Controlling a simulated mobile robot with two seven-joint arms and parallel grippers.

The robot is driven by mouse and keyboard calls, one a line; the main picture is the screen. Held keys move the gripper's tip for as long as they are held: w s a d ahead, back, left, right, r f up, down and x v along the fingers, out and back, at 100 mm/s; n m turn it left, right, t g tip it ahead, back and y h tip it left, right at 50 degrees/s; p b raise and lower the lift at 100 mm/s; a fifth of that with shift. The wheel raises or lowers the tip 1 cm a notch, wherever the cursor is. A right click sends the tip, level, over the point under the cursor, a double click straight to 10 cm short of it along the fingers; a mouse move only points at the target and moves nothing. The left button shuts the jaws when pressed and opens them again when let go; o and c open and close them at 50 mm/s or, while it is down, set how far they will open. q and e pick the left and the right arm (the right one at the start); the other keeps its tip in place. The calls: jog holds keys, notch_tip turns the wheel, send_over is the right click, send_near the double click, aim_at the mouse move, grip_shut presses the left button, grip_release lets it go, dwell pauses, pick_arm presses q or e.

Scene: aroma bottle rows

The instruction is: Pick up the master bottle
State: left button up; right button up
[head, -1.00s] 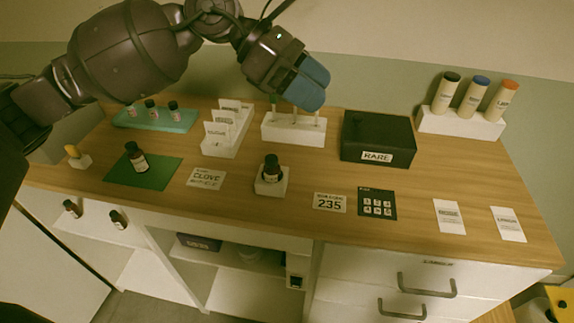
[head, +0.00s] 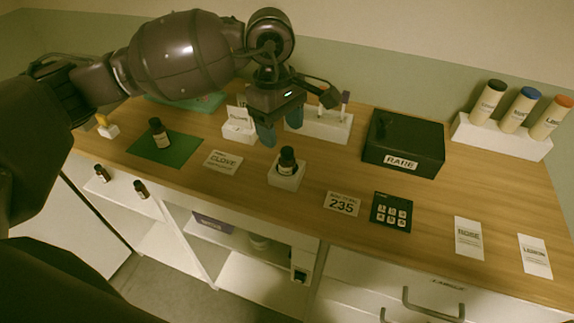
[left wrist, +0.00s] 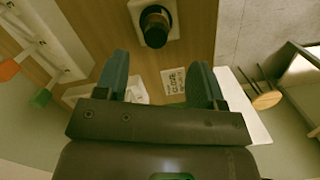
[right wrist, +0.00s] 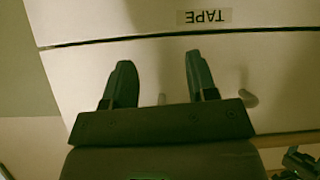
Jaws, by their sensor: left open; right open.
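A dark bottle with a black cap (head: 287,160) stands upright in a small white holder (head: 285,181) near the middle of the counter. The bottle also shows from above in the left wrist view (left wrist: 155,28). I cannot read either label to tell which is the master bottle. My left gripper (head: 279,124) is open and empty, above and behind the bottle in the holder, apart from it.
A white rack (head: 330,128) with sticks stands behind the left gripper. A black box marked RARE (head: 403,143) is to its right. A CLOVE card (head: 223,161), a 235 card (head: 342,203) and a keypad (head: 391,212) lie near the holder.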

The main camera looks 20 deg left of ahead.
aim_at(286, 151)
pick_arm(q)
jog(key=shift+d+f+p, duration=0.1)
jog(key=shift+d+f, duration=0.1)
jog(key=shift+f, duration=0.85)
jog(key=shift+d+f+p, duration=0.15)
jog(key=shift+d+f, duration=0.05)
jog(key=shift+f, duration=0.8)
jog(key=shift+d+f+p, duration=0.1)
jog(key=shift+d+f, duration=0.1)
jog(key=shift+f, duration=0.85)
jog(key=c, duration=1)
jog(key=shift+f, duration=0.1)
jog(key=shift+c, duration=0.4)
